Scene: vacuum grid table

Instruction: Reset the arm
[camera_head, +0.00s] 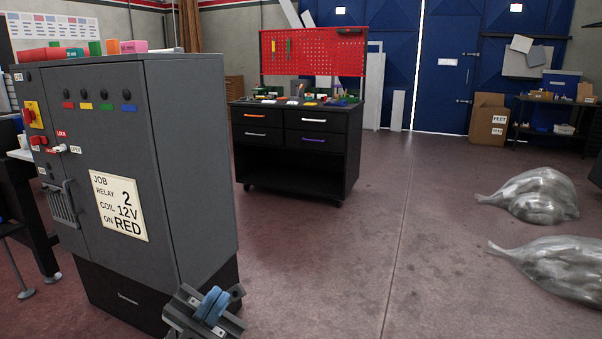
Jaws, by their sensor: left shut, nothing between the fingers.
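My left gripper (212,305) shows at the bottom of the head view, in front of the lower right corner of the grey cabinet. Its blue finger pads are together, and nothing is held between them. The rest of the left arm is mostly outside the picture. My right gripper and arm are not in view.
The tall grey cabinet (190,150) stands close at the left, with a job label (119,206) and a handle on its front. A black workbench (294,140) with a red pegboard stands behind. Filled plastic bags (535,197) lie at the right. The middle floor is clear.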

